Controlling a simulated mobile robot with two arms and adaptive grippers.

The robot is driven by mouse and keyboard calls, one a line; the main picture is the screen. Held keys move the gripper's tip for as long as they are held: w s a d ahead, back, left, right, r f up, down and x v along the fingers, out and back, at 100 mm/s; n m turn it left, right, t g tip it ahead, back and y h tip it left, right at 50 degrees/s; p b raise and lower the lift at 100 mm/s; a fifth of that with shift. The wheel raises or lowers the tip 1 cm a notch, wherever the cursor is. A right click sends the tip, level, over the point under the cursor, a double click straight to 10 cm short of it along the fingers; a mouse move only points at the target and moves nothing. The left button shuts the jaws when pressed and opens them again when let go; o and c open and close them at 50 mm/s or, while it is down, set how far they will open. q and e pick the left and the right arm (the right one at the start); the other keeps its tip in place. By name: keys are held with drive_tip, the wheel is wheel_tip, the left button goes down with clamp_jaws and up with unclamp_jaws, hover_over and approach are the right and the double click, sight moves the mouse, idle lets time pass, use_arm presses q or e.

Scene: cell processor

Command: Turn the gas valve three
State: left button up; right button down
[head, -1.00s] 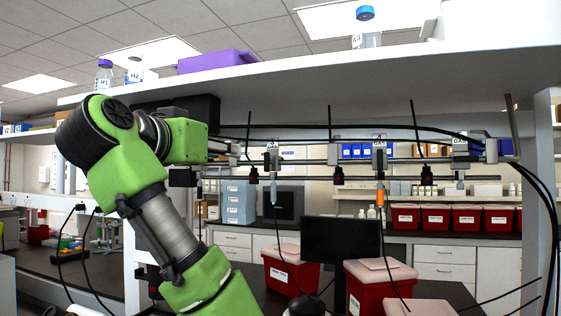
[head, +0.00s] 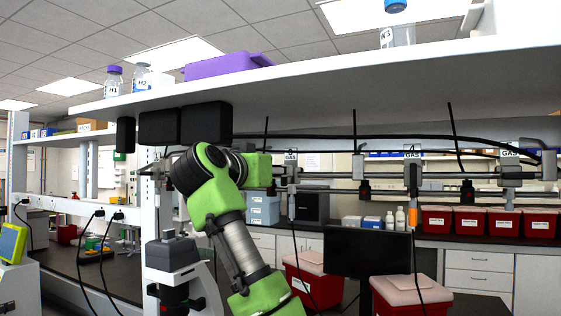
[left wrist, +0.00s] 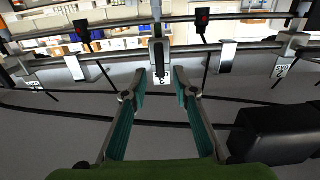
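Gas valve three (head: 291,180) hangs on the metal rail under the shelf, with a white GAS label above it. It also shows upside down in the left wrist view (left wrist: 157,45), where its label with a 3 is visible. My left gripper (left wrist: 160,82) is open, its two fingers spread on either side of the label and valve body. I cannot tell whether a finger touches the valve. In the head view the left gripper is just left of the valve, partly hidden by my green arm. My right gripper is not in view.
Gas valve four (head: 413,180), with an orange part, and another valve (head: 510,175) are farther right. Gas valve two (left wrist: 281,68) is right in the wrist view. Black boxes (head: 207,123) hang under the shelf (head: 340,85). A microscope (head: 172,255) stands left of my arm.

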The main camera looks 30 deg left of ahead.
use_arm(q)
drive_tip(key=w+p, duration=0.1)
drive_tip(key=w, duration=0.2)
drive_tip(key=shift+a, duration=0.1)
drive_tip(key=shift+c, duration=0.2)
drive_tip(key=shift+s, duration=0.1)
clamp_jaws()
